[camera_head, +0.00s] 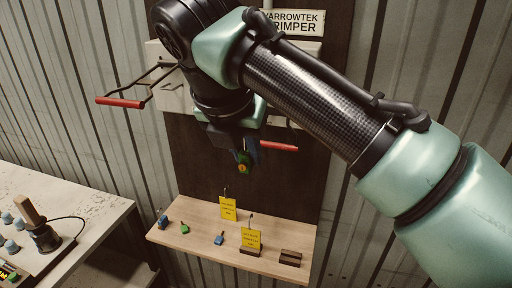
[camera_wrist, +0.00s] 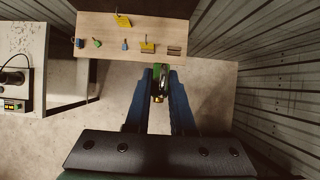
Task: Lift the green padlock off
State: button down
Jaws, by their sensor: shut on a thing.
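The green padlock (camera_head: 244,161) is between the fingers of my gripper (camera_head: 246,152), with a yellow patch on its face. In the wrist view the padlock (camera_wrist: 158,84) shows between the tips of the two blue fingers (camera_wrist: 160,80), which are shut on it. My gripper holds it in front of the dark board, above the wooden shelf and apart from it. The padlock's shackle is mostly hidden by the fingers, and I cannot tell whether it touches anything behind it.
The shelf (camera_head: 172,233) carries a blue padlock (camera_head: 219,239), a small green item (camera_head: 185,228), yellow tags (camera_head: 228,208) and brown blocks (camera_head: 290,258). Red-handled levers (camera_head: 120,103) project from the crimper, one close beside my gripper. A workbench (camera_head: 60,190) with controls stands at left.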

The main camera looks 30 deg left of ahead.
jog(key=s+d, duration=0.2)
jog(key=s, duration=0.6)
jog(key=shift+s+d, duration=0.25)
jog(key=shift+s, duration=0.1)
dwell(0.8)
jog(key=shift+w, duration=0.1)
jog(key=w+d+f+m+g+h, duration=0.35)
jog(key=d+f+m, duration=0.25)
jog(key=f+m, duration=0.35)
jog(key=w+d+f+m+g+h, duration=0.35)
jog(key=w+d+f+m, duration=0.2)
jog(key=f+m, duration=0.45)
jog(key=s+d+f+m+g+y, duration=0.2)
jog(key=s+d+f+m, duration=0.3)
jog(key=f+m, duration=0.4)
jog(key=s+d+f+m+g+y, duration=0.2)
jog(key=s+d+f+m, duration=0.3)
jog(key=f+m, duration=0.5)
jog(key=shift+s+f+g+y, duration=0.4)
jog(key=shift+s+f+y, duration=0.1)
jog(key=shift+f+y, duration=0.25)
